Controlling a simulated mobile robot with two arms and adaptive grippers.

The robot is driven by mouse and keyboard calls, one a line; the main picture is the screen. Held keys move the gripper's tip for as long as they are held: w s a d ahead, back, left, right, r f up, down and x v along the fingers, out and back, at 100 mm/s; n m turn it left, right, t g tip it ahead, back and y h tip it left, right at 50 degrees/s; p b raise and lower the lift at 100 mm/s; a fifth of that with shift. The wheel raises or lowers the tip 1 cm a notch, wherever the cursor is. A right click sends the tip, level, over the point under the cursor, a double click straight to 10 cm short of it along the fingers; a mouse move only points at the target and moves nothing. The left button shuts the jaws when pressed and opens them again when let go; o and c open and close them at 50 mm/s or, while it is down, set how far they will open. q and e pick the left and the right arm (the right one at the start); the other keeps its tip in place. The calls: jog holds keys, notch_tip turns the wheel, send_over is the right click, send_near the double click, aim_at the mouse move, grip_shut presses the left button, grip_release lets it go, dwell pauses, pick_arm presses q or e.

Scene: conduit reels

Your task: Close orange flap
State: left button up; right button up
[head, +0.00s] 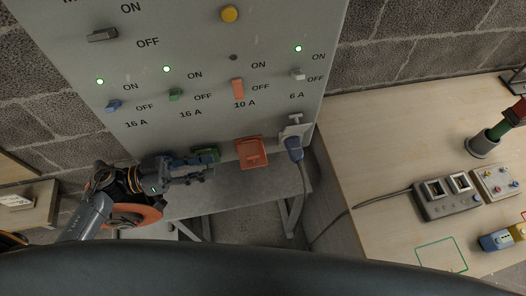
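The orange flap (251,153) is at the lower edge of the grey panel, below the orange 10 A switch (238,88). It shows as an orange plate with a raised rim and seems to hang down and outward; how far it stands open is hard to tell. My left gripper (208,173) is left of the flap, apart from it, in front of the green socket (206,155). It points right and holds nothing that I can see. Its finger gap is too small to judge. My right gripper is not in view.
A blue plug (293,147) with a grey cable sits in the socket right of the flap. A grey shelf (265,183) lies below the panel. At right, a wooden table (375,150) carries a grey socket box (447,199) and a cylinder stand (481,147).

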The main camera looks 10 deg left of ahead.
aim_at(252, 157)
pick_arm(q)
jog(key=p+x, duration=0.3)
jog(key=x, duration=0.9)
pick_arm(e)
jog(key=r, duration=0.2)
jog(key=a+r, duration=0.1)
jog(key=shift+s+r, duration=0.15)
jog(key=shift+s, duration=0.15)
pick_arm(q)
jog(key=c, duration=0.5)
grip_shut()
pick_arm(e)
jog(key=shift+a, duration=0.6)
